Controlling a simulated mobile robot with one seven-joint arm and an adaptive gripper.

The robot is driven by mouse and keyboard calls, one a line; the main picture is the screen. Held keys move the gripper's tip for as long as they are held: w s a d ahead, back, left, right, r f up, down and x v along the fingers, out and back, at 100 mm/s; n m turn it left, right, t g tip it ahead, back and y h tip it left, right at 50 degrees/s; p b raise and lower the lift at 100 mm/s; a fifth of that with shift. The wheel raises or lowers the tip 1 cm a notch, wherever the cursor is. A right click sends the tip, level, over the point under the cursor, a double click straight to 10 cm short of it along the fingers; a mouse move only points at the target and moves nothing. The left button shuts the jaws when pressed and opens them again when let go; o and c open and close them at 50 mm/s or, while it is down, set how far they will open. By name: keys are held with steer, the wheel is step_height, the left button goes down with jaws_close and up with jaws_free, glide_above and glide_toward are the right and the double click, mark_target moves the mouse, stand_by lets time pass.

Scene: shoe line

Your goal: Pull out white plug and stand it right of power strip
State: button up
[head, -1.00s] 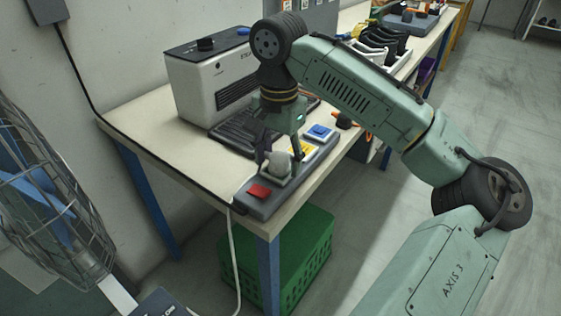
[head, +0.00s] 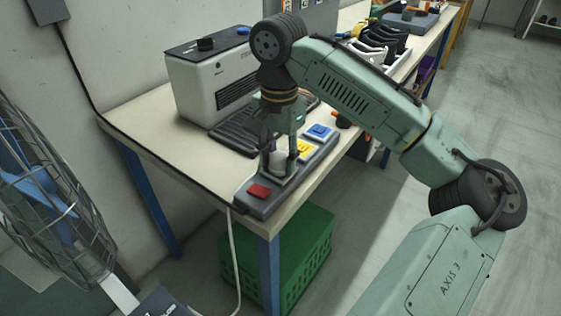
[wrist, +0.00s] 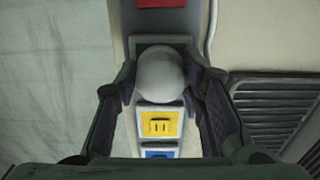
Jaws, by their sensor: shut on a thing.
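The white plug (head: 280,162) is a rounded white knob on the dark grey power strip (head: 260,211), between the red and the yellow sockets. In the wrist view the plug (wrist: 160,72) covers most of a green socket (wrist: 158,44). My gripper (head: 279,160) points down over the strip and is shut on the plug, one finger on each side. The wrist view shows both fingers against its sides. The plug's lower part is hidden, and I see no gap between it and the strip.
The red (head: 260,190), yellow (head: 305,151) and blue (head: 319,131) sockets sit along the strip. A white heater-like box (head: 204,85) and a dark ribbed mat (head: 240,131) lie behind it. A narrow bare table strip (head: 312,178) runs along the right edge. A green crate (head: 308,245) stands below.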

mark_target(279, 154)
jaws_close()
steer(key=shift+r, duration=0.15)
steer(key=shift+r+p, duration=2.9)
steer(key=shift+p, duration=0.35)
